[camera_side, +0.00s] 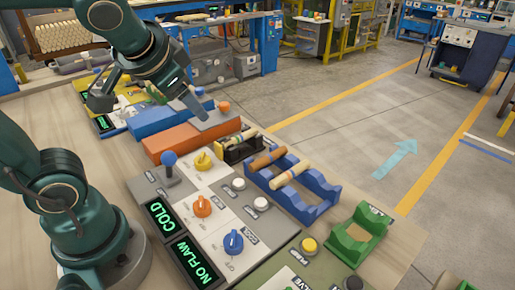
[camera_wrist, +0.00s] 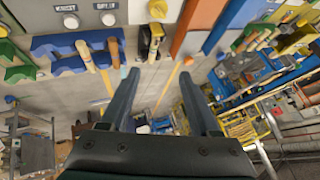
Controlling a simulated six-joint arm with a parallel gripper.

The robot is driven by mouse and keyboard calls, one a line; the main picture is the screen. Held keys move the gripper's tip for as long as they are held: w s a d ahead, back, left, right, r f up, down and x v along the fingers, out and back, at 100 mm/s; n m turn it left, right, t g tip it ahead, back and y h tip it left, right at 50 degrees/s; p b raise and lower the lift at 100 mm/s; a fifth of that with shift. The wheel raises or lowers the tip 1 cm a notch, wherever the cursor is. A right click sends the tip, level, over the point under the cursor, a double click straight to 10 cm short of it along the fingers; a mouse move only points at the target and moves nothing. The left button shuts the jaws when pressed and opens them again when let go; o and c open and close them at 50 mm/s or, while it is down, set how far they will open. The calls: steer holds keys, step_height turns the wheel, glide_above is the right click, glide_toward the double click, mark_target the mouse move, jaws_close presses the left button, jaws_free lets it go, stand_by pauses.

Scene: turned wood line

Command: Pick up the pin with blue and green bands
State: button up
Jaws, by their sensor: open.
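My gripper (camera_side: 151,108) is open and empty above the bench, over the far end of the panels. In the wrist view its two fingers (camera_wrist: 159,76) are wide apart with nothing between them. A pale pin (camera_side: 243,141) lies in a small black holder (camera_side: 231,155); its dark bands are too small to tell their colours. A blue rack (camera_side: 318,190) holds a brown pin (camera_side: 266,158) and a pale pin with faint bands (camera_side: 291,173). The rack also shows in the wrist view (camera_wrist: 45,45), left of the fingers. I cannot tell for sure which pin has blue and green bands.
Orange (camera_side: 180,143) and blue (camera_side: 157,121) blocks lie below my gripper. A control panel with a blue joystick (camera_side: 169,162), knobs and buttons is beside the rack. A green cradle (camera_side: 357,237) stands at the near right. Open floor lies beyond the bench edge.

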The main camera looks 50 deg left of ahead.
mark_target(242, 137)
steer(key=w+a+m+t+y, duration=0.3)
steer(key=w+m, duration=0.1)
steer(key=w, duration=0.7)
steer(key=shift+t+h, duration=0.3)
steer(key=f, duration=1.4)
steer(key=shift+a+f, duration=0.15)
steer(key=shift+a, duration=0.05)
steer(key=shift+w+f, duration=0.2)
steer(key=shift+f, duration=0.2)
steer(key=shift+x, duration=2.45)
steer(key=shift+r, duration=0.1)
jaws_close()
